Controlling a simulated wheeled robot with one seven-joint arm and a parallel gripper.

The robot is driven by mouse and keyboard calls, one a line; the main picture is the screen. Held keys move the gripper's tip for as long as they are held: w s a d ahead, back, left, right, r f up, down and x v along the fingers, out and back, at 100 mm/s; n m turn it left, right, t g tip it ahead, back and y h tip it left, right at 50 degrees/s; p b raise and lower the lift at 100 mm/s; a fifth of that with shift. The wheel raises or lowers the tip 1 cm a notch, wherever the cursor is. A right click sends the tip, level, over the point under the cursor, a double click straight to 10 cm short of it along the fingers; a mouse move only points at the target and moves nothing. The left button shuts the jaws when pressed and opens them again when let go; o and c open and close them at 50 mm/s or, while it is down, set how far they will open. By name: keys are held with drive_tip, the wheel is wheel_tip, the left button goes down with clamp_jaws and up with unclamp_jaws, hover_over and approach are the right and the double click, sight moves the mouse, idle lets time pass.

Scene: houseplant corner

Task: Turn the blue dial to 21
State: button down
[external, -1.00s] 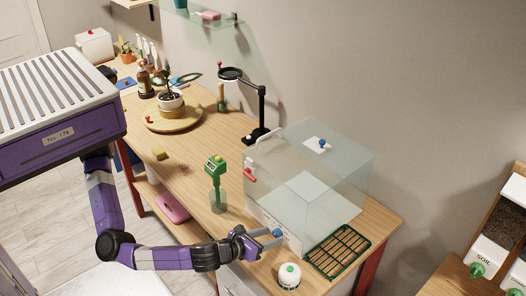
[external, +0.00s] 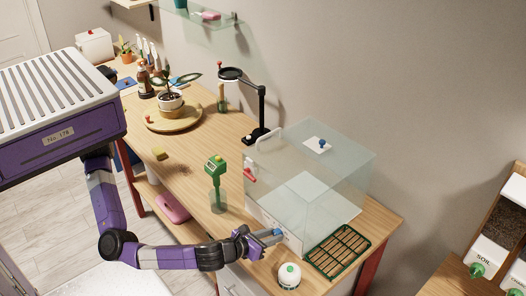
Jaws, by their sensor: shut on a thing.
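The blue dial (external: 278,232) is on the low white front panel of a clear glass case (external: 310,180). It is small in view and partly covered by my fingers. My gripper (external: 272,236) is at the front panel, reaching in from the left, with its fingers closed around the dial. The dial's numbers and pointer are too small to read, so its setting cannot be told.
A green meter in a glass jar (external: 216,182) stands to the left.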

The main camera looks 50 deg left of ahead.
drive_tip(key=m+y+p, duration=0.1)
drive_tip(key=m, duration=0.1)
drive_tip(key=shift+d+r+m+y+p, duration=0.1)
drive_tip(key=shift+d+m+y+p, duration=0.05)
drive_tip(key=shift+m+y+p, duration=0.2)
drive_tip(key=shift+d+m+y, duration=0.1)
drive_tip(key=shift+m+y, duration=0.75)
drive_tip(key=shift+m, duration=0.3)
drive_tip(key=c, duration=1.1)
unclamp_jaws()
drive_tip(key=shift+c, duration=0.2)
drive_tip(key=shift+f+v, duration=0.15)
drive_tip(key=shift+v, duration=1.75)
drive_tip(key=shift+f+v, duration=0.1)
drive_tip(key=shift+v, duration=1.85)
